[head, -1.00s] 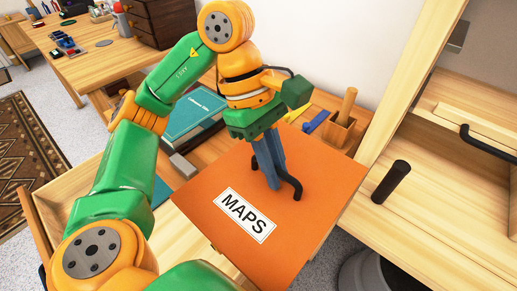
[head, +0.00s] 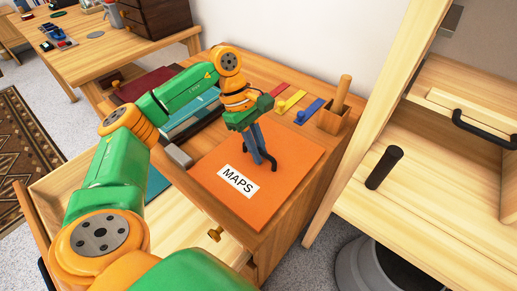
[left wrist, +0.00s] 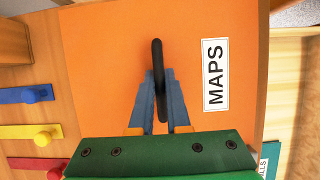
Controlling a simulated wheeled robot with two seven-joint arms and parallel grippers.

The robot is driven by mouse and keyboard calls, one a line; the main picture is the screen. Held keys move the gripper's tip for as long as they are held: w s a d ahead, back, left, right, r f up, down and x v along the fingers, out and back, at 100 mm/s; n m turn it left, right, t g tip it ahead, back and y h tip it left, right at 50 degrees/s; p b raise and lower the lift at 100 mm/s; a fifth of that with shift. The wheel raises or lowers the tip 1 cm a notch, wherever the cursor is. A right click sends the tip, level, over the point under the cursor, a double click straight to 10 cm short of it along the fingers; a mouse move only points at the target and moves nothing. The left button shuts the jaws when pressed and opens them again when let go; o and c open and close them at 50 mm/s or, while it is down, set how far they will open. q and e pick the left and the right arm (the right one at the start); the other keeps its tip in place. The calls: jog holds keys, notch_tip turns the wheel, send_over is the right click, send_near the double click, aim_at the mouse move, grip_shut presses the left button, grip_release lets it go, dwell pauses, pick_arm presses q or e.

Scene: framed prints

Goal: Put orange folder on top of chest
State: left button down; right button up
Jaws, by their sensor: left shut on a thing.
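The orange folder (head: 290,175) has a white MAPS label and a black upright handle. It lies flat at the top of the wooden chest (head: 284,222), over its front right part; whether it bears fully on the wood I cannot tell. My left gripper (head: 264,160) points down and is shut on the black handle. In the left wrist view the blue fingers (left wrist: 160,112) close around the handle, with the orange folder (left wrist: 100,60) spread below. My right gripper is not in view.
A grey block (head: 178,155) and teal and dark red books lie left of the folder. Colored strips with knobs (head: 309,111) and a wooden holder (head: 333,119) stand behind. An open drawer with a brass knob (head: 215,233) juts out in front. A wooden cabinet (head: 440,190) stands right.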

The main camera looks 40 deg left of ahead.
pick_arm(q)
jog(key=c, duration=0.9)
grip_release()
jog(key=p+v, duration=0.3)
jog(key=v, duration=0.9)
jog(key=shift+p, duration=0.35)
jog(key=shift+r, duration=0.1)
